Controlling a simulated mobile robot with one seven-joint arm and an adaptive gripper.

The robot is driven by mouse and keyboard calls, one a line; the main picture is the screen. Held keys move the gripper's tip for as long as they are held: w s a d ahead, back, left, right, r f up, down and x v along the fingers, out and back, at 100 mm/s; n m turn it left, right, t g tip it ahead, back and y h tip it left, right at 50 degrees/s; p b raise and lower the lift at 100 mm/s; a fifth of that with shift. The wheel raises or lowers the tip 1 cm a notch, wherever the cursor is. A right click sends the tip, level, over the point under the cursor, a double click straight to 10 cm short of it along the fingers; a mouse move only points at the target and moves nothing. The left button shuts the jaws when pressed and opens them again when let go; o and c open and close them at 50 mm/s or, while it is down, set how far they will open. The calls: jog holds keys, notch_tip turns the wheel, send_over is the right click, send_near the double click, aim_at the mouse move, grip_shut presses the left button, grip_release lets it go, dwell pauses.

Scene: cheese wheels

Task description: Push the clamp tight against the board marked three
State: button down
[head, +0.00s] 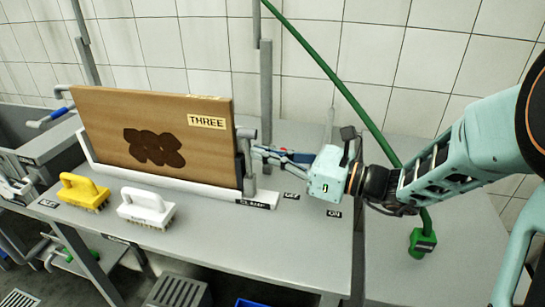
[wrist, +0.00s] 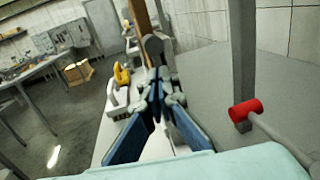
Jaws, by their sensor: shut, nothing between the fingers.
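The brown board marked THREE (head: 150,130), with a dark blotch on its face, stands upright in a white rail (head: 170,177) on the grey bench. The grey clamp (head: 248,178) stands at the board's right end, and its rounded grey top shows in the wrist view (wrist: 153,46). My gripper (head: 256,151) comes in from the right, level with the upper clamp, its fingertips at or very near it. In the wrist view my gripper (wrist: 157,84) is shut and empty. Contact, and any gap between clamp and board, cannot be made out.
A yellow brush (head: 83,189) and a white brush (head: 146,208) lie on the bench in front of the board. A green pole (head: 340,85) leans behind my arm. A red-ended lever (wrist: 245,110) is at right in the wrist view. The bench right of the clamp is mostly clear.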

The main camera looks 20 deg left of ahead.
jog(key=shift+a+r+p, duration=0.1)
jog(key=shift+a+p, duration=0.2)
jog(key=shift+a, duration=0.5)
jog(key=shift+s, duration=0.1)
jog(key=shift+d, duration=0.1)
